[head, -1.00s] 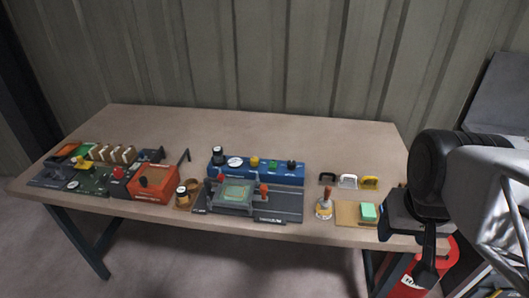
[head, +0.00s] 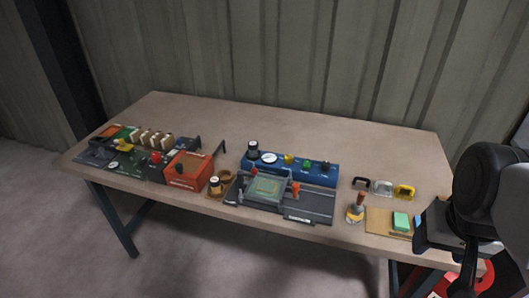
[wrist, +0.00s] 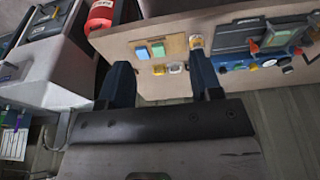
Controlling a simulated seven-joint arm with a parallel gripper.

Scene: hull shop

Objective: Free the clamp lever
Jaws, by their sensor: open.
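A dark fixture (head: 318,205) with a framed greenish plate (head: 266,188) stands mid-table. Red-orange upright handles stand at the frame's left (head: 255,172) and right (head: 296,188), looking like clamp levers; their latching is too small to tell. The fixture also shows in the wrist view (wrist: 245,38). My gripper (head: 443,243) is at the table's right front corner, well away from the fixture, and partly hidden by my arm. In the wrist view its two dark blue fingers (wrist: 162,82) are apart with nothing between them.
A red-handled tool (head: 357,206) with a yellowish base stands right of the fixture. A board with a green block (head: 401,221), and several handles (head: 382,187), lie near my gripper. The table's back is clear.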

